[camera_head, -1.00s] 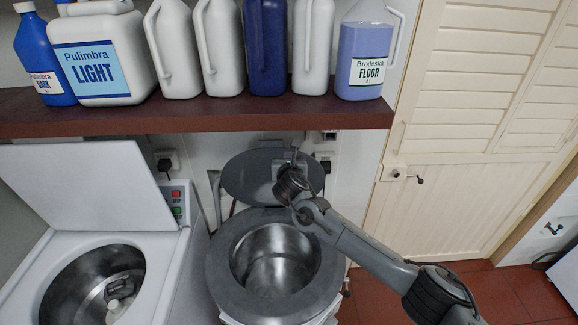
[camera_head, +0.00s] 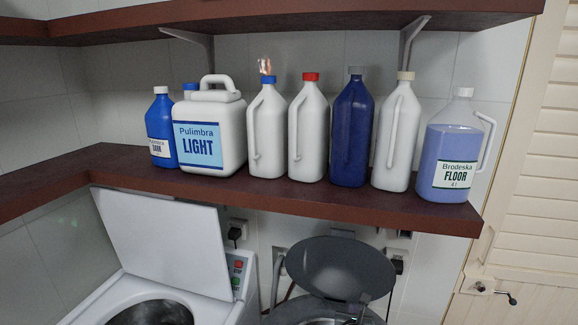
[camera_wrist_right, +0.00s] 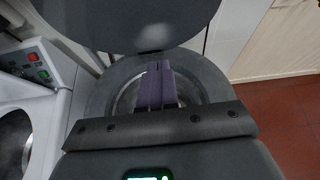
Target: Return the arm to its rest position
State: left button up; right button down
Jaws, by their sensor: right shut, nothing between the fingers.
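My right gripper (camera_wrist_right: 156,84) shows in the right wrist view with its two fingers shut together and nothing between them. It points toward the round opening of the grey-rimmed drum machine (camera_wrist_right: 98,100). The gap between fingertips and drum is hard to judge. The machine's round dark lid (camera_head: 338,268) stands open; it also shows in the right wrist view (camera_wrist_right: 125,20). In the head view almost nothing of my right arm shows, only a small dark part at the bottom edge by the drum. My left gripper is in neither view.
A white washing machine (camera_head: 240,290) with its lid (camera_head: 160,240) raised stands left of the drum. A brown shelf (camera_head: 300,200) above holds several bottles, including the Pulimbra LIGHT jug (camera_head: 217,135) and Brodeska FLOOR bottle (camera_head: 452,150). A louvred door (camera_head: 530,220) is at right.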

jog(key=s+a+f+g+y+p, duration=0.25)
jog(key=s+a+f+g, duration=0.2)
jog(key=s+f, duration=0.9)
jog(key=s+a+f+m+g+y+p, duration=0.1)
jog(key=s+a+m+p, duration=0.15)
jog(key=s, duration=0.65)
jog(key=s+a+f+m+g+y+p, duration=0.15)
jog(key=s+m, duration=0.25)
jog(key=s, duration=0.5)
jog(key=s+d+r+m+g+p, duration=0.1)
jog(key=s+d+r+m, duration=0.2)
jog(key=s+m, duration=0.2)
jog(key=s+d+r+m+g, duration=0.1)
jog(key=s+d+r+m, duration=0.1)
jog(key=s+d+m, duration=0.3)
jog(key=s+d+r+m+h, duration=0.1)
jog(key=d+r+m, duration=0.1)
jog(key=r+m, duration=0.4)
jog(key=s+d+r+m, duration=0.2)
jog(key=r+m, duration=0.2)
jog(key=m, duration=0.4)
notch_tip(320, 180, down, 76)
jog(key=b, duration=7.4)
jog(key=shift+a+r+b, duration=0.25)
jog(key=shift+b, duration=0.15)
